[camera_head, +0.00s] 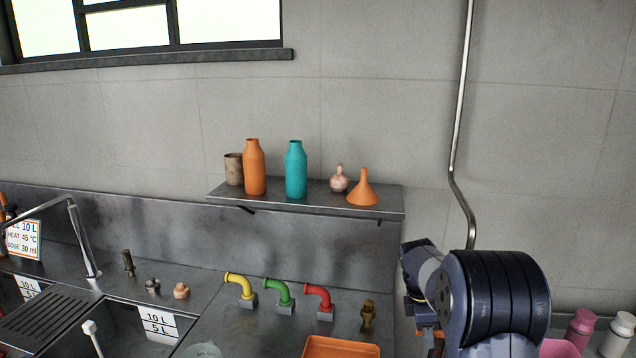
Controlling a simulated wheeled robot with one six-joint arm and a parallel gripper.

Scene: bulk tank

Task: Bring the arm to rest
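My arm (495,300) shows at the lower right as dark, ribbed links with a grey joint to their left. It is bent and stands in front of the wall and the counter's right end. My gripper's fingers cannot be made out, so whether they are open or shut is hidden. Small orange patches show just below the grey joint; I cannot tell what they belong to.
A wall shelf (393,206) bears an orange bottle (255,168), a teal bottle (296,171) and an orange funnel (363,190). Yellow, green and red elbow taps (318,293) stand on the counter above an orange tray (340,347). A sink lies left; pink and white bottles right.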

